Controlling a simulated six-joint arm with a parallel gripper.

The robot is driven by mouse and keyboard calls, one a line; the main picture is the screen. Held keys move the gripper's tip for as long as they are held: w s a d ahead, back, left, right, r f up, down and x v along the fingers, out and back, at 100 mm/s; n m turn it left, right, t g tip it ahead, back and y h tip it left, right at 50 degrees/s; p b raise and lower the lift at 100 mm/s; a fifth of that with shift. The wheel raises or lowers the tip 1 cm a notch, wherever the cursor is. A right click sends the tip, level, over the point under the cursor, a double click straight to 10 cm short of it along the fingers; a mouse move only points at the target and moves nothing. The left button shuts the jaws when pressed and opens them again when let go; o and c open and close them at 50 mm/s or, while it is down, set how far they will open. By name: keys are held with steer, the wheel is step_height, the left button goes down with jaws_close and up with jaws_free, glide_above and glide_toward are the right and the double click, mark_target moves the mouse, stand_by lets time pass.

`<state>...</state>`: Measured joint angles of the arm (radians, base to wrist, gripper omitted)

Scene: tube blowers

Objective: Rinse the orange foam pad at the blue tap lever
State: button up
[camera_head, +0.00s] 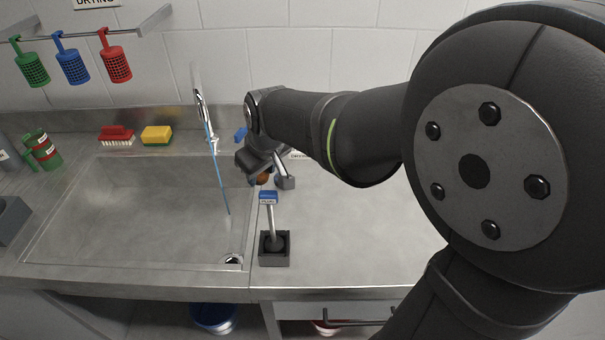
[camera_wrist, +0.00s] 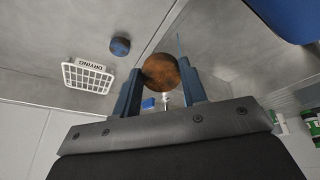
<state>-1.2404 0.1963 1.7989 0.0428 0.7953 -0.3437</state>
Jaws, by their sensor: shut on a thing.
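The orange-brown round foam pad (camera_wrist: 162,72) sits between the two blue fingers of my gripper (camera_wrist: 161,80), which is shut on it. In the head view the pad (camera_head: 263,179) shows only partly below my gripper (camera_head: 260,168), above the counter right of the sink. A lever with a blue labelled top (camera_head: 268,197) stands on a dark square base near the front, just below the gripper in the picture. Its label is too small to read. A thin blue stream (camera_head: 217,170) runs from the tap (camera_head: 201,105) down into the sink, left of the gripper.
The sink basin (camera_head: 130,205) is open and empty. A red brush (camera_head: 116,135) and a yellow sponge (camera_head: 156,135) lie on its back ledge. A grey-topped lever (camera_head: 285,182) stands behind the gripper. A white drying rack (camera_wrist: 88,77) shows in the wrist view.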

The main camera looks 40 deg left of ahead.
steer(key=s+a+r+y, duration=0.2)
steer(key=s+a, duration=0.2)
steer(key=s, duration=0.2)
steer(key=w+a+f, duration=0.1)
steer(key=a, duration=0.5)
steer(key=w+a+f, duration=0.2)
steer(key=a, duration=0.5)
steer(key=shift+w, duration=0.15)
steer(key=shift+w, duration=0.1)
stand_by(0.4)
